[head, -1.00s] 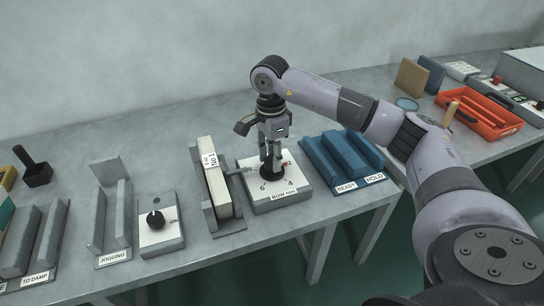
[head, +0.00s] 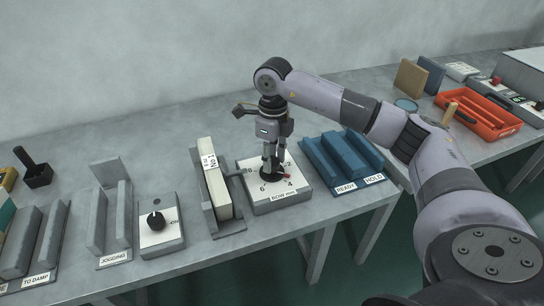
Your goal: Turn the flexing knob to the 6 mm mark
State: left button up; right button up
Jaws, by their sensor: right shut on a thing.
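The flexing knob (head: 270,177) is a dark round knob on a pale box (head: 283,200) labelled "BOW mm". Its dial shows the marks 2, 4, 6 and 8. The knob's red pointer (head: 287,177) is close to the 4 mark, and the 6 mark lies further round at the front left. My right gripper (head: 271,168) points straight down from above and is shut on the knob. The fingers hide part of the knob. My left gripper is not in view.
An upright pale block labelled "No 1" (head: 216,182) stands in a grey holder just left of the dial box. A blue rack labelled "READY" and "HOLD" (head: 342,158) is close on the right. Another black knob (head: 156,220) sits further left.

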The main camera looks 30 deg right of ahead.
jog(key=m, duration=0.5)
jog(key=shift+r+m+p, duration=0.1)
jog(key=shift+m+p, duration=0.2)
jog(key=shift+m, duration=0.1)
jog(key=m, duration=0.4)
jog(key=shift+p, duration=0.3)
jog(key=m, duration=0.5)
jog(key=shift+t+p, duration=0.3)
jog(key=shift+p, duration=0.05)
jog(key=m, duration=0.4)
jog(key=shift+p, duration=0.35)
jog(key=shift+m, duration=0.3)
jog(key=o, duration=1.2)
jog(key=shift+c, duration=0.2)
